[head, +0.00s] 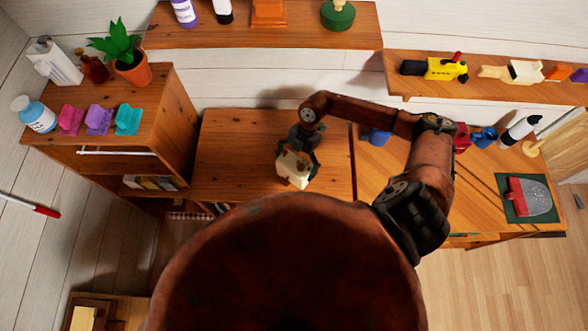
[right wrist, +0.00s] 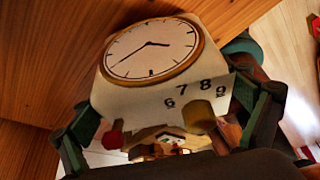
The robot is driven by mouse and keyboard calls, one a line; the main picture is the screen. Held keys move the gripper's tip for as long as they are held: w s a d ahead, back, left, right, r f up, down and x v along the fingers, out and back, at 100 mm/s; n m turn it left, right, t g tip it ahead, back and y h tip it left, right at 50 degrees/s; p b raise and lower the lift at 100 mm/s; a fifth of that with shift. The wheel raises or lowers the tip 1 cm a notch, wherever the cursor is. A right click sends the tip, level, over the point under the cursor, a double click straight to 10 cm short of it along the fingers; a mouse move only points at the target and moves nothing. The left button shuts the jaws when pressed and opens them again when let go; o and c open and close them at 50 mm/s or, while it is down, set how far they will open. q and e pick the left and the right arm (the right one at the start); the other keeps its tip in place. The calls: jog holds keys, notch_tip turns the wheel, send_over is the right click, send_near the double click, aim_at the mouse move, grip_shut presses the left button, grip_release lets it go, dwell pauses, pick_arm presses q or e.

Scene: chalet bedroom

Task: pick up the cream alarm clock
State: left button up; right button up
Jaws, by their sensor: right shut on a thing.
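The cream alarm clock (head: 293,168) is in my right gripper over the middle wooden surface in the head view. My right gripper (head: 299,154) comes down on it from above, shut on it. In the right wrist view the clock (right wrist: 160,85) shows its round face with a gold rim, the numbers 6 to 9 below it and small knobs. A dark green finger stands at each side of the clock there. I cannot tell whether the clock touches the wood beneath. My left gripper is not in view.
The wooden surface (head: 228,150) around the clock is mostly clear. A cabinet with a plant (head: 118,42), a blue-and-white bottle (head: 36,114) and coloured items stands left. Shelves (head: 340,32) hang behind. A grey-and-red item (head: 530,198) lies on a green mat at right.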

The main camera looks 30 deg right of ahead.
jog(key=c, duration=0.4)
jog(key=shift+w+r, duration=0.1)
jog(key=shift+r, duration=0.05)
